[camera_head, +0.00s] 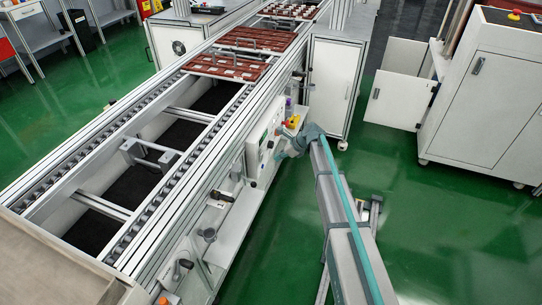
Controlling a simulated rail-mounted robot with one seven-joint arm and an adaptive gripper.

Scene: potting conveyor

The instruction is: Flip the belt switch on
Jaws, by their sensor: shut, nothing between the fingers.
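The belt switch is too small to make out for certain. A pale control panel (262,146) with small dark fittings is on the right side of the conveyor (190,128). My gripper (280,155) is small in the view, at the end of my grey arm, just right of the panel. It looks shut and empty. I cannot tell whether its tip touches the panel. My wrist hides part of the area behind it.
A yellow box with a red button (292,121) is just above my wrist. Brown trays (228,66) sit on the far conveyor. A white cabinet (334,85) stands behind, and a larger one (490,105) at the right. Green floor (440,225) is open at the right.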

